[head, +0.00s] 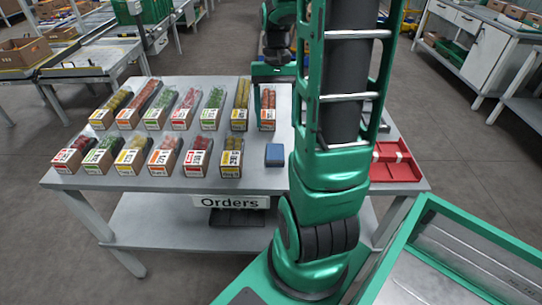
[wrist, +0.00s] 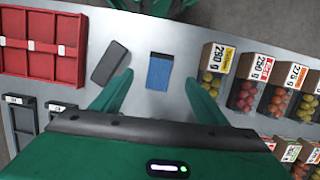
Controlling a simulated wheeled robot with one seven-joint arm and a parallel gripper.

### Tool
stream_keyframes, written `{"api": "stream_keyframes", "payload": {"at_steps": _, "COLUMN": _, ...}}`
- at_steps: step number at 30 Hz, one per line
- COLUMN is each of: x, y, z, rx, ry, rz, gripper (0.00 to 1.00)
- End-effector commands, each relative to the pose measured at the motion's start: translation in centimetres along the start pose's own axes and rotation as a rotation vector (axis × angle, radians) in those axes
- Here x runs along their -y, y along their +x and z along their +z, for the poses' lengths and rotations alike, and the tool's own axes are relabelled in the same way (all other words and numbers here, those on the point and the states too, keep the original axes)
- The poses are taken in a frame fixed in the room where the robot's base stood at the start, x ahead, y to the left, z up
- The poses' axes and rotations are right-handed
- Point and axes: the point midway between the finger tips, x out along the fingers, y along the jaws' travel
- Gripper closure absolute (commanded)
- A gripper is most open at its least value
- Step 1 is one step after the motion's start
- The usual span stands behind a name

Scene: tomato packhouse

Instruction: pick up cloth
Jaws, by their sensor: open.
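The cloth looks like a small folded blue rectangle (head: 274,154) lying flat near the front edge of the grey table, right of the front row of punnets. In the wrist view the cloth (wrist: 160,72) lies ahead of my gripper (wrist: 158,84), between the lines of its two green fingers. The fingers are spread apart with nothing between them. The gripper appears above the table, and no contact with the cloth shows. In the head view my own arm hides part of the table to the right of the cloth.
Two rows of labelled tomato boxes (head: 163,157) stand left of the cloth on the table (head: 240,182). A dark grey block (wrist: 110,62) lies beside the cloth. A red divided tray (wrist: 40,68) and small black trays (wrist: 57,108) lie farther along. An "Orders" sign (head: 231,202) hangs in front.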

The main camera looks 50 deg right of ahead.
Motion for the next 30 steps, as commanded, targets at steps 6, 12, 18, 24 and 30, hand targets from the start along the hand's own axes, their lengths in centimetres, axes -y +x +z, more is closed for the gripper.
{"api": "stream_keyframes", "payload": {"at_steps": 6, "x": -0.2, "y": 0.8, "z": -2.5, "rx": 0.04, "ry": 0.034, "rz": -0.015, "gripper": 0.33}}
{"api": "stream_keyframes", "payload": {"at_steps": 12, "x": -0.1, "y": 3.0, "z": -2.6, "rx": 0.047, "ry": 0.036, "rz": -0.016, "gripper": 0.33}}
{"api": "stream_keyframes", "payload": {"at_steps": 18, "x": 0.1, "y": 5.7, "z": -2.4, "rx": 0.046, "ry": 0.033, "rz": -0.016, "gripper": 0.33}}
{"api": "stream_keyframes", "payload": {"at_steps": 24, "x": 0.2, "y": 6.8, "z": -2.5, "rx": 0.044, "ry": 0.032, "rz": -0.016, "gripper": 0.33}}
{"api": "stream_keyframes", "payload": {"at_steps": 30, "x": 0.3, "y": 9.6, "z": -2.7, "rx": 0.046, "ry": 0.033, "rz": -0.015, "gripper": 0.33}}
